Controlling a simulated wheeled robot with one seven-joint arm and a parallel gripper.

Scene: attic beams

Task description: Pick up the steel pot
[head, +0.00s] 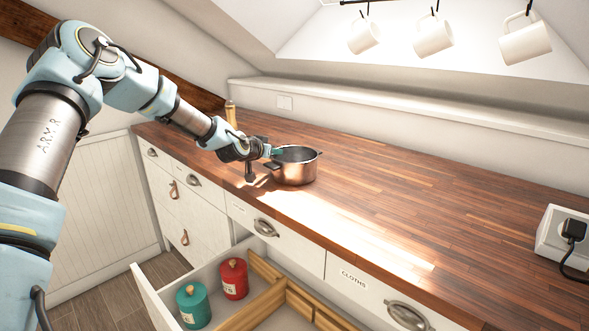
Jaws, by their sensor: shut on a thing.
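The steel pot (297,172) is a shiny, open-topped pot with a dark handle on its left and a small one on its right. It is upright on, or very slightly above, the wooden counter; I cannot tell which. My gripper (275,153) reaches in from the left and is shut on the pot's left rim. The fingertips are small in the picture and partly hidden at the rim.
The wooden counter (420,215) is clear to the right. An open drawer (160,305) below holds a teal canister (193,306) and a red canister (234,279). A bottle (231,113) stands behind my wrist. White mugs (433,36) hang above. A socket box (556,232) sits at right.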

